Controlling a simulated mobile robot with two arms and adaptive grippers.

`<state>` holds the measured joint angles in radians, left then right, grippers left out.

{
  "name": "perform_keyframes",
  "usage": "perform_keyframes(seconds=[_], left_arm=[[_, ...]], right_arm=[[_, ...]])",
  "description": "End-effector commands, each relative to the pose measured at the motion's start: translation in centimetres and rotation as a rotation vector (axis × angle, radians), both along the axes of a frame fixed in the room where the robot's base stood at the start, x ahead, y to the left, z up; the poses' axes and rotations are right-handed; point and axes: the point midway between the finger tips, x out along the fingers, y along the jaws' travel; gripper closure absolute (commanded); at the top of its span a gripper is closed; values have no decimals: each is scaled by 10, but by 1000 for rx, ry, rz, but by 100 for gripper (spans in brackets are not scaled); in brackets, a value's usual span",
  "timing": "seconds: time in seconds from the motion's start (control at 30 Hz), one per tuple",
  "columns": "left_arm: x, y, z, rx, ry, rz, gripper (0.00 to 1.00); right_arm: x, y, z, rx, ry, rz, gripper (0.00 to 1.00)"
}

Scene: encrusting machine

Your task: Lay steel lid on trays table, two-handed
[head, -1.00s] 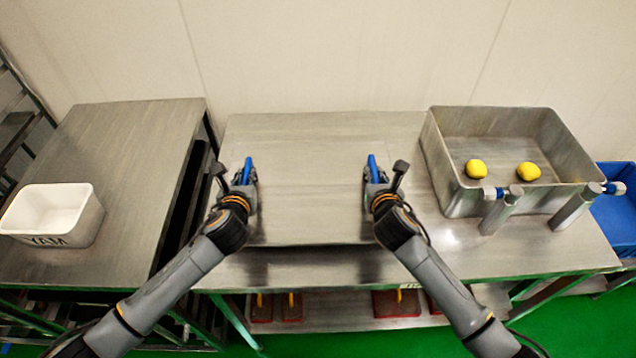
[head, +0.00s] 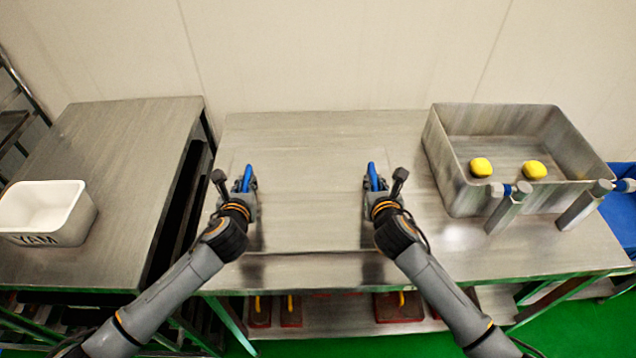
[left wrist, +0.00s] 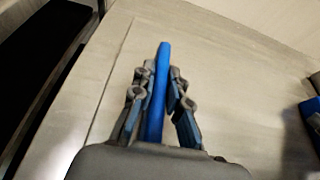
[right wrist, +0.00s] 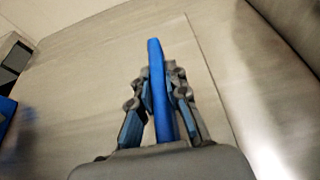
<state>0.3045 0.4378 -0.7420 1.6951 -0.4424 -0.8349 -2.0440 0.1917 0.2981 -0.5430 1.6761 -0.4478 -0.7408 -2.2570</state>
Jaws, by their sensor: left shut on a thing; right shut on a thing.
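The steel lid (head: 308,215) is a flat grey sheet with two upright blue handles, level over the middle of the steel trays table (head: 320,128). Its colour nearly matches the table, and I cannot tell whether it touches. My left gripper (head: 245,180) is shut on the left blue handle (left wrist: 157,95). My right gripper (head: 375,180) is shut on the right blue handle (right wrist: 157,85). In both wrist views the handle stands between the fingers, and a thin lid edge shows against the surface around it.
A deep steel tray (head: 460,195) with two yellow pieces stands on the right of the table, with metal posts before it. A blue bin (head: 622,215) is beyond. A separate left table (head: 120,160) holds a white YAM container (head: 75,225). Red items (head: 400,307) lie below.

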Motion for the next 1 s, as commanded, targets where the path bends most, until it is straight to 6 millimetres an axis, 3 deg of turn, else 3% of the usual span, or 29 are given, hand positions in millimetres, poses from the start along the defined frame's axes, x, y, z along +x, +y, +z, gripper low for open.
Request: perform_keyframes(seconds=[0.2, 0.23, 0.3, 0.33, 0.73, 1.0], left_arm=[[1, 0, -15, 0, -3, 1, 100], [0, 1, -13, 0, -1, 1, 79], [0, 0, -12, 0, 0, 1, 65], [0, 0, -12, 0, 0, 1, 63], [-7, 0, -10, 1, 0, 0, 63], [-53, 0, 9, 1, 1, -1, 63]], right_arm=[[1, 0, -15, 0, -3, -1, 100], [0, -1, -13, 0, 0, -1, 79], [0, 0, -13, 0, 0, -1, 65], [0, 0, -13, 0, 0, -1, 63], [0, 0, -12, 0, 0, 0, 63], [0, 0, -12, 0, 0, 0, 63]])
